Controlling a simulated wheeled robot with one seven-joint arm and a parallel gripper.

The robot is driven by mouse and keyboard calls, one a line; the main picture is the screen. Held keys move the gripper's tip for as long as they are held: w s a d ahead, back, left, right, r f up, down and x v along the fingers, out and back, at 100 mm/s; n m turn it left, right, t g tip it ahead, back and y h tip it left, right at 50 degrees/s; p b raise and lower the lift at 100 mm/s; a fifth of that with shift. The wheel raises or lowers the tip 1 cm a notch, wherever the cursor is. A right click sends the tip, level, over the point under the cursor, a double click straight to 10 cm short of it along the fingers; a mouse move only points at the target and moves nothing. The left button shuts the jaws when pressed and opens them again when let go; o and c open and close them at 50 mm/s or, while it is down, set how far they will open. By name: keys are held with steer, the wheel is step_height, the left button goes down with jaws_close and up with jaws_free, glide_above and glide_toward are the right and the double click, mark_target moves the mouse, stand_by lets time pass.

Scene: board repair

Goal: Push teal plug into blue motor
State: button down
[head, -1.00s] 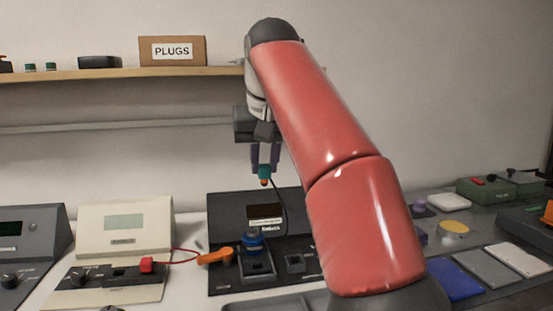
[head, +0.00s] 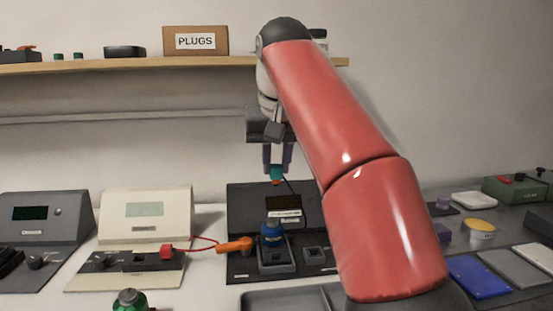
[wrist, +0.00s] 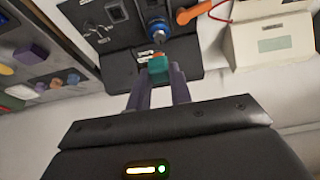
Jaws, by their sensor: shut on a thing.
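My gripper (head: 277,168) is shut on the teal plug (head: 277,174), which has an orange tip pointing down. The plug also shows between the purple fingers in the wrist view (wrist: 158,66). The blue motor (head: 272,233) stands upright in a dark cradle on the black test station (head: 240,205). It also shows in the wrist view (wrist: 157,29). The plug is held above and apart from the motor. A thin dark cable runs down from near the plug toward the station.
An orange-handled connector (head: 235,245) with a red lead lies close left of the motor. A cream tester (head: 140,202) stands left. A grey tray (head: 265,299) lies in front. Blue and grey pads (head: 477,277) lie right. A shelf (head: 180,64) runs behind.

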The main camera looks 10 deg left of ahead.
steer(key=shift+f+b, duration=5.45)
steer(key=shift+f, duration=1.6)
steer(key=shift+f+b, duration=0.65)
steer(key=shift+f, duration=1)
steer(key=c, duration=1.2)
jaws_free()
